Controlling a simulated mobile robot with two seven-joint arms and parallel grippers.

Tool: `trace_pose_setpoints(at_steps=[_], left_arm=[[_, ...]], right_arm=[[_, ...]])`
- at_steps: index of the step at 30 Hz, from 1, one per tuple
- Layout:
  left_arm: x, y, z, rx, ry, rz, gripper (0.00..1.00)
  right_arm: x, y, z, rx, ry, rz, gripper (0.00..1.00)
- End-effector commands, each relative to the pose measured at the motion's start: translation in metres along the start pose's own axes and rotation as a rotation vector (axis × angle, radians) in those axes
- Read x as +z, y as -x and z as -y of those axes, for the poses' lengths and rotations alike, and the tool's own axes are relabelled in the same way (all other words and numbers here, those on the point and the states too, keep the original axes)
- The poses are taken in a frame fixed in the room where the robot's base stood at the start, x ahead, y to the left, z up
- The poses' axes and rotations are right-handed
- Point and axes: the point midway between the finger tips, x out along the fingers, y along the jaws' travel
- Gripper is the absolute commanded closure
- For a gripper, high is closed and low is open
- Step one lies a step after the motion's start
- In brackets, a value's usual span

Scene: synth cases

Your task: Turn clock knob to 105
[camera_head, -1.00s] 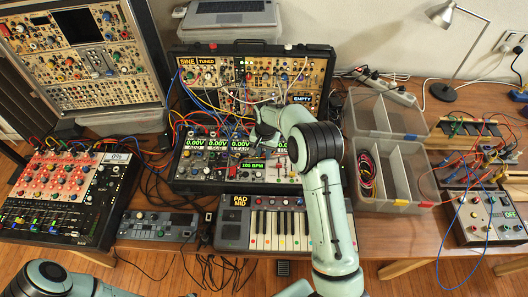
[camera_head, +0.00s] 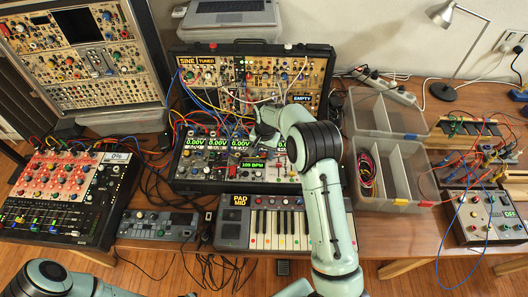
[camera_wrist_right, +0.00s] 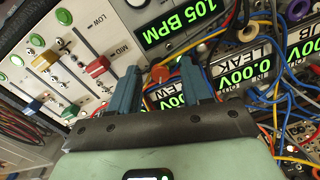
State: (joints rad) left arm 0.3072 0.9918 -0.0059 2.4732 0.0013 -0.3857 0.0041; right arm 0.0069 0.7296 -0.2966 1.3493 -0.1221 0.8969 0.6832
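The clock module's green display (camera_head: 246,166) reads 105 BPM on the middle synth case; in the right wrist view the same display (camera_wrist_right: 180,22) also reads 105 BPM. A small red-orange knob (camera_wrist_right: 160,74) is below the display in the right wrist view. My right gripper (camera_wrist_right: 161,66) has its two blue fingers apart on either side of this knob, with gaps visible. In the head view my right gripper (camera_head: 262,135) is over the module's upper right part and hides the knob. My left gripper is out of view; only part of that arm shows at the lower left.
Patch cables (camera_head: 205,105) hang close to the right hand. A keyboard (camera_head: 272,226) lies in front of the case. A clear divided bin (camera_head: 398,190) stands to the right, and a red mixer (camera_head: 62,190) is at the left.

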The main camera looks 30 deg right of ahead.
Motion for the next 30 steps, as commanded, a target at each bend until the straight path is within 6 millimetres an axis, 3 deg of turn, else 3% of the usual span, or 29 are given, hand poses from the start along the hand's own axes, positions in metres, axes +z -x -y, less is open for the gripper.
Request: trace_pose_setpoints(at_steps=[5, 8, 21, 30], left_arm=[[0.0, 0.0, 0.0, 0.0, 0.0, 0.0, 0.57], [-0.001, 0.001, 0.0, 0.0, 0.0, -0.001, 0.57], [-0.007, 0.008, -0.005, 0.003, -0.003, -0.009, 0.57], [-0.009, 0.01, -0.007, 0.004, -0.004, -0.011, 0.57]], right_arm=[[-0.001, 0.009, 0.001, -0.002, 0.0, -0.003, 0.52], [-0.001, 0.024, 0.001, -0.004, 0.001, -0.005, 0.52], [-0.001, 0.117, 0.001, -0.004, 0.0, -0.003, 0.52], [0.0, 0.135, 0.0, 0.0, 0.0, 0.0, 0.52]])
